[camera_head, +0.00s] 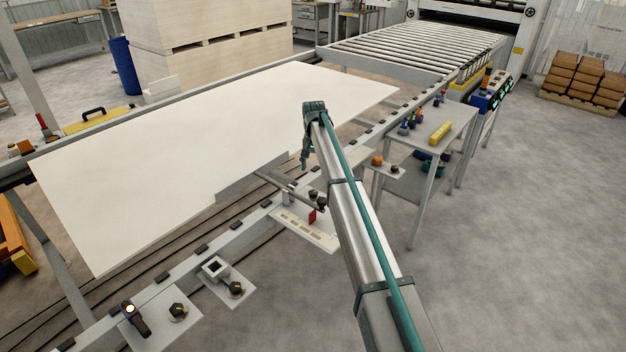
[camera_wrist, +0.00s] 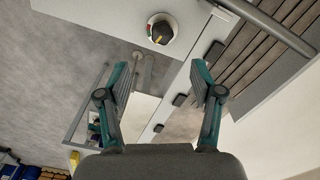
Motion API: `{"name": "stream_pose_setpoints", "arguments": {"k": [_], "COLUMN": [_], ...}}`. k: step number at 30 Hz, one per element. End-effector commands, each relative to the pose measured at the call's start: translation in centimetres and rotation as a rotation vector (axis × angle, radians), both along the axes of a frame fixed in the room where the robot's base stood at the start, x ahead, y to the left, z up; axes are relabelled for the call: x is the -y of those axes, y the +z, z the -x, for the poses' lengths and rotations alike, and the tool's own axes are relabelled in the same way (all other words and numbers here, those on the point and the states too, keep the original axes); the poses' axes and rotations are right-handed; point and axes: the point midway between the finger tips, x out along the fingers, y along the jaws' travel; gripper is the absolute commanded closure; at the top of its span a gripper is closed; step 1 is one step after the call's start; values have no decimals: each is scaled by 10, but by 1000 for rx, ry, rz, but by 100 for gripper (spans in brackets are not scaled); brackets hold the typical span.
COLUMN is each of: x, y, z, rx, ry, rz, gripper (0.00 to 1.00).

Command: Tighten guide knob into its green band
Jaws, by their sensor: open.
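The knob (camera_wrist: 161,30) has a dark grip on a round pale dial with small coloured marks, including red and yellow. It sits on a pale plate (camera_wrist: 125,15) at the top of the wrist view. The marks are too small to tell where the pointer stands against a green band. My gripper (camera_wrist: 160,82) is open and empty, its two teal-and-grey fingers spread below the knob in the picture and apart from it. I cannot tell which head-view knob this is.
A grey rail (camera_head: 180,262) with dark blocks runs along the sheet's near side. Black knobs on small plates (camera_head: 180,311) are at the lower left. A slotted plate (camera_head: 318,238) with a red piece lies beside my arm. A side table (camera_head: 455,112) holds coloured items.

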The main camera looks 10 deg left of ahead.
Motion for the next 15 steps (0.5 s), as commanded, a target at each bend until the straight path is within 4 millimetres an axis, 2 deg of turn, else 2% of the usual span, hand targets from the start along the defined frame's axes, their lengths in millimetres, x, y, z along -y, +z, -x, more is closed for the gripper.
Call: {"name": "stream_pose_setpoints", "arguments": {"k": [9, 15], "x": [2, 2], "y": [-6, -7], "z": [-1, -3], "rx": [0, 3], "ry": [622, 939], "rz": [-3, -5], "gripper": [34, 34]}}
